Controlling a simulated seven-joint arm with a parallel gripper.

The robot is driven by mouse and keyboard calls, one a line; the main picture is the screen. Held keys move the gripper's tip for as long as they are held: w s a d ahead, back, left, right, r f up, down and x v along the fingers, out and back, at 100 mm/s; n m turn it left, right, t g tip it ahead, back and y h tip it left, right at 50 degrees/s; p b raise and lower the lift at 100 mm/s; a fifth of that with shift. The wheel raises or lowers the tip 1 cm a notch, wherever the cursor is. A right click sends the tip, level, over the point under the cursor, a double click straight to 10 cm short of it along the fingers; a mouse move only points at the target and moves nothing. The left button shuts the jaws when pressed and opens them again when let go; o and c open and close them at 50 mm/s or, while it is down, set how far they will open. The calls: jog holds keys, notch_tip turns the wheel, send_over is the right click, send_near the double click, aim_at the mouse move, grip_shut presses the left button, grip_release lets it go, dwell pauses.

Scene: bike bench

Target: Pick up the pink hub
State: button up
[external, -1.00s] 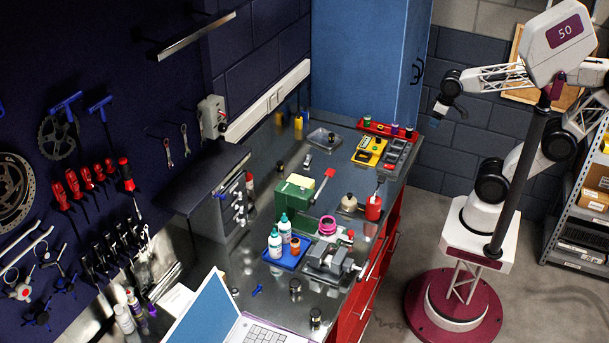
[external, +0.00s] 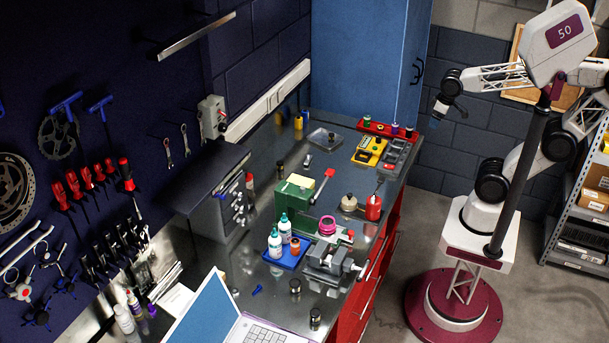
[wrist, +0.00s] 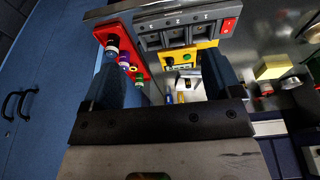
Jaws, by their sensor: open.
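The pink hub (external: 327,225) is a bright pink ring-shaped piece on the bench in the external view. My gripper (external: 439,114) hangs high beyond the bench's right edge, far to the upper right of the hub. In the wrist view my gripper (wrist: 163,88) has its two dark fingers wide apart with nothing held between them. I cannot make out the pink hub in the wrist view.
The grey vise (external: 330,264), blue tray (external: 289,261), green box (external: 294,198) and red can (external: 373,208) crowd around the hub. A red tray (external: 387,131) with several small pieces and a yellow device (external: 369,151) lie at the far end. A laptop (external: 213,312) stands in front.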

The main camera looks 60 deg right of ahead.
jog(key=w+a+r+m+t+y, duration=0.1)
jog(key=w+a+r+m+y, duration=0.15)
jog(key=w+a, duration=0.35)
jog(key=w+a+r+m+t+y, duration=0.2)
jog(key=w+a+r+m, duration=0.15)
jog(key=a, duration=0.45)
jog(key=w+a+r+m+t+y, duration=0.1)
jog(key=w+a+m, duration=0.25)
jog(key=a, duration=0.55)
jog(key=w+a+r+m+t+y, duration=0.1)
jog(key=w+a+m+y, duration=0.1)
jog(key=a+m, duration=0.45)
jog(key=w+a+r+m+t+y, duration=0.1)
jog(key=w+a+m, duration=0.2)
jog(key=a, duration=0.7)
jog(key=s+a+f+m+t+h, duration=0.2)
jog(key=a+f+m, duration=0.2)
jog(key=a+m, duration=0.8)
jog(key=n, duration=0.2)
send_near(327, 226)
jog(key=w+d, duration=0.1)
jog(key=d, duration=0.1)
jog(key=shift+w+d+y, duration=0.2)
jog(key=shift+w+y, duration=0.05)
jog(key=shift+x, duration=1.25)
